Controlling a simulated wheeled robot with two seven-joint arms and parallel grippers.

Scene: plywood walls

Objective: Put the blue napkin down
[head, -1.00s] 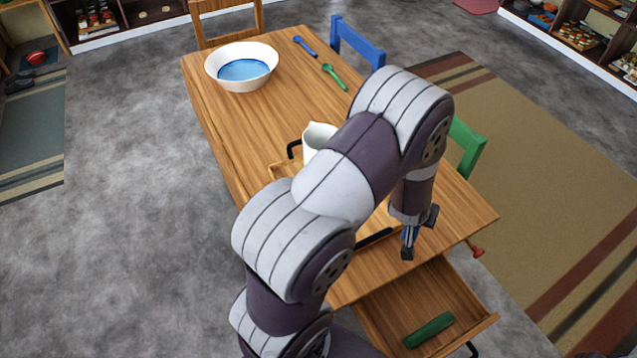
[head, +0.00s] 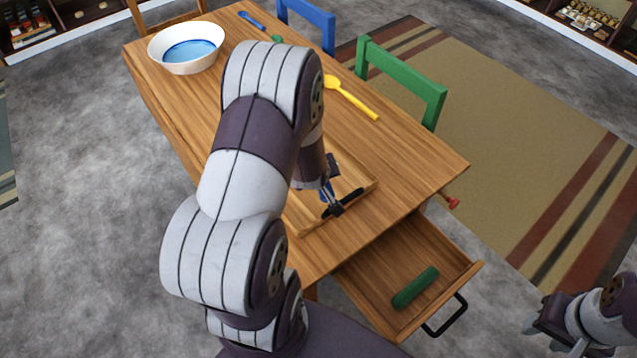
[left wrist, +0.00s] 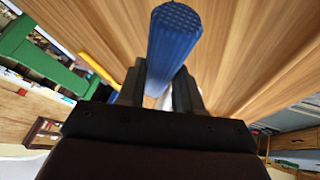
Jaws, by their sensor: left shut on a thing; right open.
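The blue napkin (left wrist: 173,40) is a rolled, textured cylinder held between the fingers of my left gripper (left wrist: 160,88). In the head view, only a small part of the blue napkin (head: 325,194) shows beside my left gripper (head: 331,206), mostly hidden by my arm. My left gripper is shut on it, over the wooden tray (head: 312,222) on the table, near a black tray handle. I cannot tell whether the napkin touches the tray. My right gripper (head: 534,320) is open at the bottom right, away from the table.
The wooden table (head: 425,165) has an open drawer (head: 455,262) with a green roll (head: 415,288) inside. A white bowl (head: 186,48) stands at the far left. A yellow spoon (head: 352,98) lies near the green chair (head: 405,78). Bare tabletop lies right of the tray.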

